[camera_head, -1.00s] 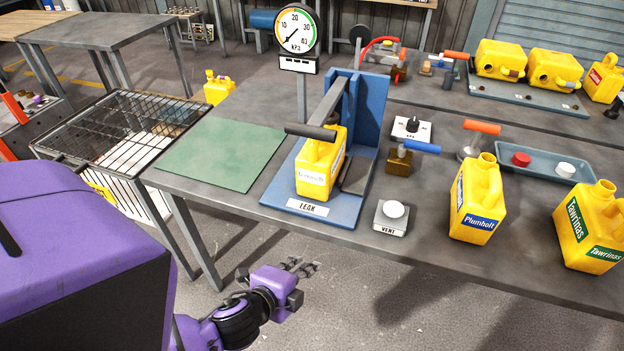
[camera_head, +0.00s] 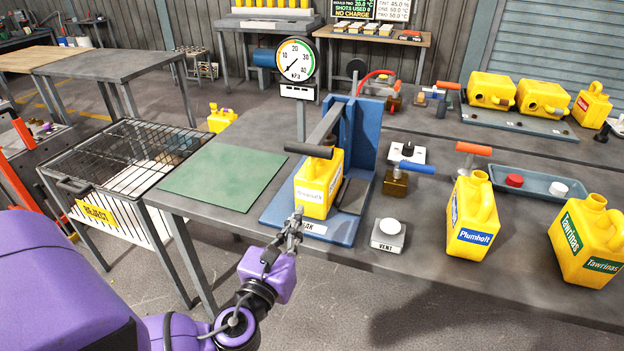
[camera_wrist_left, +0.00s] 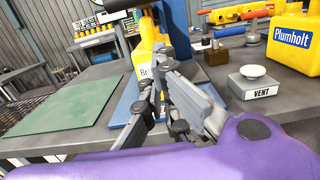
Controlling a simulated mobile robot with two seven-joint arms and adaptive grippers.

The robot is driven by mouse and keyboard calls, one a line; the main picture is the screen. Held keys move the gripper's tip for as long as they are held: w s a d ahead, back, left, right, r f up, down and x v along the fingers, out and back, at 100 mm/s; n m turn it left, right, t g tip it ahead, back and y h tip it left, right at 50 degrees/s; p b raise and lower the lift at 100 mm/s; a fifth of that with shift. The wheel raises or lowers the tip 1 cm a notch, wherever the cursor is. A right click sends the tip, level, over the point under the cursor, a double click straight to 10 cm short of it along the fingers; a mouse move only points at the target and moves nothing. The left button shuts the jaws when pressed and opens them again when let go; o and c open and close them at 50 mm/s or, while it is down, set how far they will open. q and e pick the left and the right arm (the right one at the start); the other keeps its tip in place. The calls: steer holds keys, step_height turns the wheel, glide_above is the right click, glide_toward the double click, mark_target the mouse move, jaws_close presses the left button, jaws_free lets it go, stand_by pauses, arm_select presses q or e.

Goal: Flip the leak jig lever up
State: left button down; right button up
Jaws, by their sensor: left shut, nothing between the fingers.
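The leak jig (camera_head: 362,130) is a blue stand with a base plate on the table. Its grey lever arm (camera_head: 326,121) slopes down toward me and ends in a black handle (camera_head: 309,150). The handle lies over the top of a yellow jerry can (camera_head: 318,188) that stands on the jig's base. My left gripper (camera_head: 296,218) is shut and empty, in front of the jig's front edge and below the handle. In the left wrist view its fingers (camera_wrist_left: 165,85) hide part of the can and base. My right gripper is not in view.
A green mat (camera_head: 212,177) lies left of the jig. A pressure gauge (camera_head: 296,60) stands behind. A wire-topped crate (camera_head: 120,160) is left of the table.

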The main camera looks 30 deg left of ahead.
mark_target(317, 183)
arm_select(q)
steer(key=p+x, duration=0.1)
steer(key=x, duration=0.9)
steer(key=shift+w, duration=0.2)
step_height(317, 183, up, 4)
steer(key=shift+w+f+p, duration=0.1)
steer(key=shift+w+p, duration=0.1)
steer(key=shift+p, duration=0.6)
